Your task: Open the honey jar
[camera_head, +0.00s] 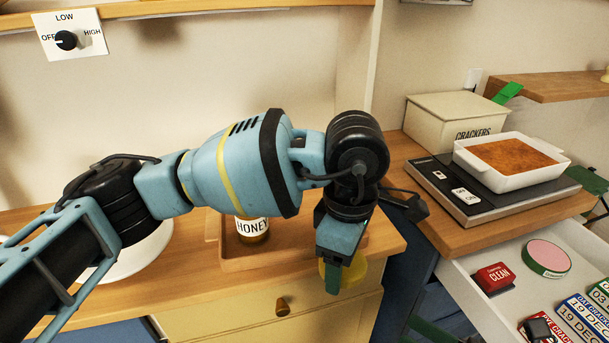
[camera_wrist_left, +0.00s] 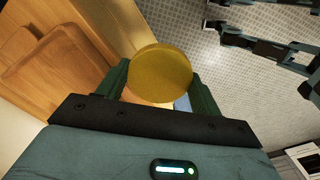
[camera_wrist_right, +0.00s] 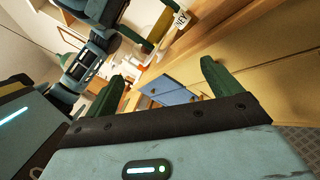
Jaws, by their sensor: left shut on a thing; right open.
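The honey jar (camera_head: 251,229), with a white HONEY label, stands upright on the counter at a wooden tray in the head view. My left arm hides its top. Part of its label also shows in the right wrist view (camera_wrist_right: 182,19). My left gripper (camera_head: 338,279) is right of the jar, beyond the counter's front edge, shut on a round yellow lid. The lid (camera_wrist_left: 161,73) sits between the fingers in the left wrist view, apart from the jar. My right gripper (camera_wrist_right: 163,76) is open and empty in its wrist view, with the counter front beyond.
The wooden tray (camera_head: 212,232) lies on the counter, with a white plate (camera_head: 150,255) left of it. At right are a crackers box (camera_head: 455,118), a white baking dish (camera_head: 508,157) on a black appliance, and an open drawer (camera_head: 470,300) with several items.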

